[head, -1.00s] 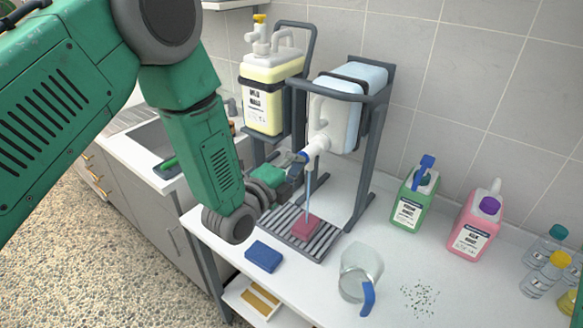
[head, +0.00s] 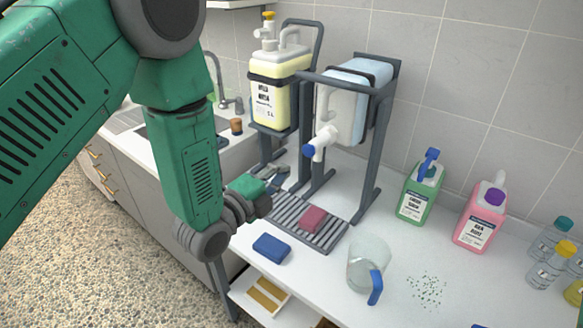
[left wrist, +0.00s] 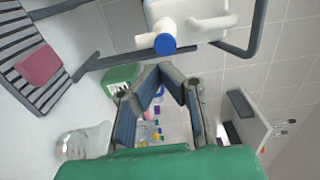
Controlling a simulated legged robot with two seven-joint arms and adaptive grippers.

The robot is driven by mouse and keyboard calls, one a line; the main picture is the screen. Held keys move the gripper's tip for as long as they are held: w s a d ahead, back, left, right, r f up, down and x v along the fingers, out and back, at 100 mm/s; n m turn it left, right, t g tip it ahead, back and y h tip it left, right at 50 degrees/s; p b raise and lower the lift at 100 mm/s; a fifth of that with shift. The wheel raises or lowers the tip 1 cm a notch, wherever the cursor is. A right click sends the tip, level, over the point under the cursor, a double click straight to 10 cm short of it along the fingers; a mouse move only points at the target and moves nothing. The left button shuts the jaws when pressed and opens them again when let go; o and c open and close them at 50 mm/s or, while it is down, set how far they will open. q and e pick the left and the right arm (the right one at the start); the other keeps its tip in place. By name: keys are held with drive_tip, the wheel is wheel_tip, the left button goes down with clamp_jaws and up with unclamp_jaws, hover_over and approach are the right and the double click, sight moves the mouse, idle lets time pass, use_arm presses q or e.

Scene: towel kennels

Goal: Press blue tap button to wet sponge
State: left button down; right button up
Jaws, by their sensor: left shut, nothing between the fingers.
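The white tap with its blue button (head: 309,151) sits at the front of the light-blue container (head: 345,100) in a dark metal stand. No water stream shows below it. The pink sponge (head: 312,218) lies on the slatted drain grate (head: 288,208) in front of the stand. My left gripper (head: 284,176) is shut and empty, to the left of and below the tap, apart from it. In the left wrist view, the blue button (left wrist: 165,43) shows beyond the shut fingers (left wrist: 170,72), and the pink sponge (left wrist: 40,65) at left. My right gripper is not in view.
A blue sponge (head: 271,247) and a clear jug (head: 366,265) with a blue handle stand near the counter's front. A yellow container (head: 280,88) hangs behind left. Green (head: 419,195) and pink (head: 481,218) bottles stand at right. Dark specks (head: 427,289) lie beside the jug.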

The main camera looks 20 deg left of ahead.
use_arm(q)
drive_tip(key=v, duration=0.5)
drive_tip(key=shift+d+r+b, duration=0.15)
drive_tip(key=shift+b, duration=0.2)
drive_tip(key=shift+s, duration=0.1)
